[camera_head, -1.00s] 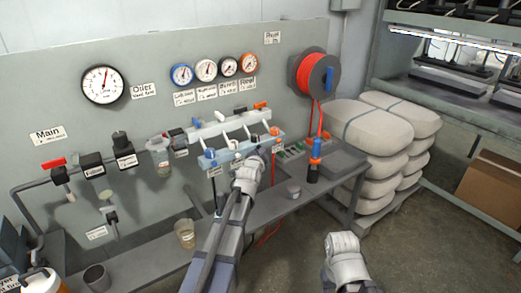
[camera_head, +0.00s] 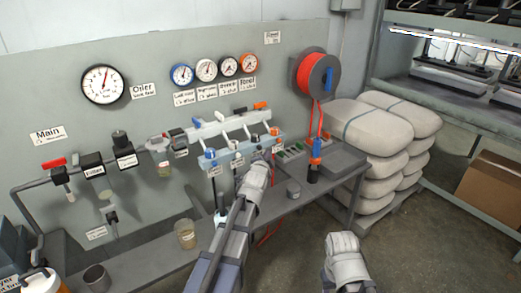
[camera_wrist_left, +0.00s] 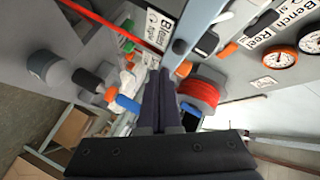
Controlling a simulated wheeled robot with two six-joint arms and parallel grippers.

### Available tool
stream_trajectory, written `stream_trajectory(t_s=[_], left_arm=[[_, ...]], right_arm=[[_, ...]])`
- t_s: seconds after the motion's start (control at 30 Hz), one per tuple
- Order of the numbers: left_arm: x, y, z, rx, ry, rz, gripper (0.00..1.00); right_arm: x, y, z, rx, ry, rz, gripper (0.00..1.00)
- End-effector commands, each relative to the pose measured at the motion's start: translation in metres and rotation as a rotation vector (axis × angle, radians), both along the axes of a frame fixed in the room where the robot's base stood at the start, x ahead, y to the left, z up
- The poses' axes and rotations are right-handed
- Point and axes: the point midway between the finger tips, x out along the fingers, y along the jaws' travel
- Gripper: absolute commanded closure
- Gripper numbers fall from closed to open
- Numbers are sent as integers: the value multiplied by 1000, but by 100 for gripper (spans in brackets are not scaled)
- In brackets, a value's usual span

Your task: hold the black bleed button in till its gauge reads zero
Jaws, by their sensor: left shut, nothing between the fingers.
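My left gripper (camera_head: 266,158) is at the front of the pale manifold (camera_head: 224,128), below its black fitting (camera_head: 254,138). In the left wrist view its dark fingers (camera_wrist_left: 162,78) are shut and empty. A small black round part, likely the bleed button (camera_wrist_left: 180,47), sits beside the Bleed label (camera_wrist_left: 158,28), just beyond the fingertips; I see no clear contact. In the head view the gripper hides that spot. The black-rimmed gauge (camera_head: 228,66) is on the panel; its needle is too small to read. My right arm shows at the bottom, without its fingers.
Blue, white and orange-rimmed gauges (camera_head: 249,64) flank the black one. A red hose reel (camera_head: 317,75) hangs at the panel's right.

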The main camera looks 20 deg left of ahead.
Motion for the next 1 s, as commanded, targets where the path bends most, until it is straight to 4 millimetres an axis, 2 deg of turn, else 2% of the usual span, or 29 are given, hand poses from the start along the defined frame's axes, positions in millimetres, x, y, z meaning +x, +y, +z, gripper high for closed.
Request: stream_trajectory(t_s=[0.3,0.87,1.0], left_arm=[[-19,-24,0,2,1,-2,100],[-22,-28,0,-1,0,0,100],[-32,-38,-4,-41,55,11,100]], right_arm=[[0,0,0,0,0,0,50],[0,0,0,0,0,0,50],[0,0,9,0,0,0,50]])
